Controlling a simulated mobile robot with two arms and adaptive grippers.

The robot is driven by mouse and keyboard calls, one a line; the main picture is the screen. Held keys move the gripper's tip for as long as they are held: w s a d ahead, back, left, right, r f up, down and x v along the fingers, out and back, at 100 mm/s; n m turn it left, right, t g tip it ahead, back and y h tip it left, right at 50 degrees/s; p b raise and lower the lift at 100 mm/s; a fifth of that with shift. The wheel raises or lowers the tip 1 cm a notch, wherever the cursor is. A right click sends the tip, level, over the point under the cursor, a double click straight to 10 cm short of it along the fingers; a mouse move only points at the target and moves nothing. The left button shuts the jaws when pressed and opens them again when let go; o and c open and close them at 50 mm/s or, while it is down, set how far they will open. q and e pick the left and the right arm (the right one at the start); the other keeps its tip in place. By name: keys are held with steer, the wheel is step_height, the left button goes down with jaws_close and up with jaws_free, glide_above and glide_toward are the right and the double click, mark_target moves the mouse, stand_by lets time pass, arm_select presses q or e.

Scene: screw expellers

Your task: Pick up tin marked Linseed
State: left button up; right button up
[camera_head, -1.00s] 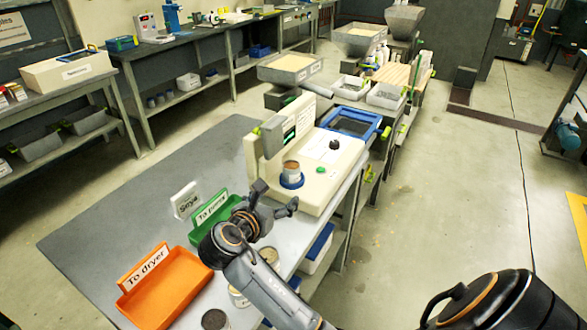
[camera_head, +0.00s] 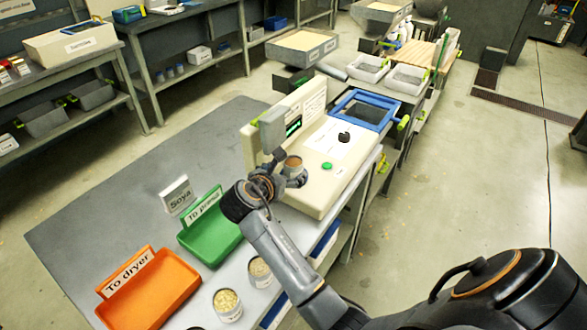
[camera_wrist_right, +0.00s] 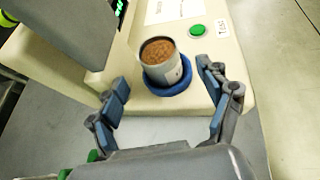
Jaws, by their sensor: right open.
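A light metal tin (camera_head: 293,163) filled with brown grains stands upright on the cream bench machine. In the right wrist view the tin (camera_wrist_right: 163,66) rests on a round blue pad (camera_wrist_right: 167,88). I cannot read its label. My right gripper (camera_head: 275,167) is open and empty, just in front of the tin. In the right wrist view the fingers of the gripper (camera_wrist_right: 163,78) are spread to the left and right of the tin's lower part, apart from it. Two tins with pale contents, one nearer (camera_head: 228,304) and one farther (camera_head: 260,271), stand on the bench. My left gripper is not in view.
The cream machine (camera_head: 318,184) has a tall back panel behind the tin and a green button (camera_wrist_right: 197,30). A green tray (camera_head: 212,238) and an orange tray (camera_head: 165,300) lie on the grey bench. The bench surface left of them (camera_head: 120,195) is clear.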

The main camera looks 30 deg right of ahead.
mark_target(293, 165)
steer(key=x, duration=0.6)
steer(key=shift+r, duration=0.15)
steer(key=shift+w+d, duration=0.15)
steer(key=shift+d, duration=0.05)
steer(key=shift+c, duration=0.9)
steer(key=c, duration=1.2)
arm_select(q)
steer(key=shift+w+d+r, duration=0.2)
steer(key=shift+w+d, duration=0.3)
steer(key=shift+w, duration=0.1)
arm_select(e)
steer(key=shift+a, duration=0.1)
